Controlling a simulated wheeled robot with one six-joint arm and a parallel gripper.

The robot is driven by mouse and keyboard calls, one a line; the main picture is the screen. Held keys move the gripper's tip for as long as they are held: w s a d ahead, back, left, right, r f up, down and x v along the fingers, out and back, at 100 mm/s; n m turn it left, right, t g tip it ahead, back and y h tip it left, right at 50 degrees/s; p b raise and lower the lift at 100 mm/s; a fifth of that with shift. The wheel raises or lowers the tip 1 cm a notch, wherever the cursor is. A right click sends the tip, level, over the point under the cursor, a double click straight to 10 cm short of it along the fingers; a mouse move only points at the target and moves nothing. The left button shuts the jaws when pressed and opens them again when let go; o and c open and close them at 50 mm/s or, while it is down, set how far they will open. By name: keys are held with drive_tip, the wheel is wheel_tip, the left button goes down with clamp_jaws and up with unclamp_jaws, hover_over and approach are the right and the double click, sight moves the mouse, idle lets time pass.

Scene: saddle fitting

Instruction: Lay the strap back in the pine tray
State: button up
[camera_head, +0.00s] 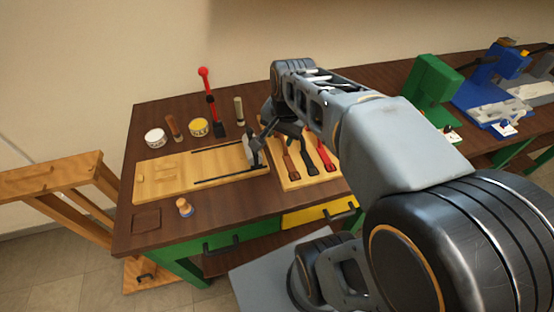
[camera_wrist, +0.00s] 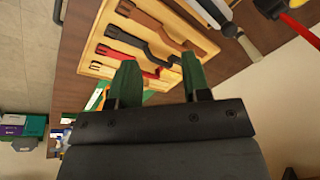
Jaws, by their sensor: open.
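The pine tray (camera_head: 283,184) lies on the dark bench, to the right of a flat pine board. Brown (camera_head: 290,160), black (camera_head: 306,157) and red (camera_head: 325,154) straps lie side by side in it. The tray (camera_wrist: 170,12) also fills the upper middle of the wrist view, with the brown strap (camera_wrist: 165,40), black strap (camera_wrist: 132,40) and red strap (camera_wrist: 122,57). In the head view my arm hides part of the tray and the fingertips are unclear.
The pine board (camera_head: 160,183) has dark rails and a grey upright piece (camera_head: 252,152) at its right end. Behind stand a white tin (camera_head: 155,138), a yellow tin (camera_head: 198,128) and a red-handled tool (camera_head: 210,95). A small wooden knob (camera_head: 184,207) stands near the front edge.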

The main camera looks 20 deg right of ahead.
drive_tip(key=s+a+f+n+t, duration=0.1)
drive_tip(key=s+a+n, duration=0.3)
drive_tip(key=n, duration=0.6)
drive_tip(key=shift+s+f, duration=0.65)
drive_tip(key=shift+s, duration=0.3)
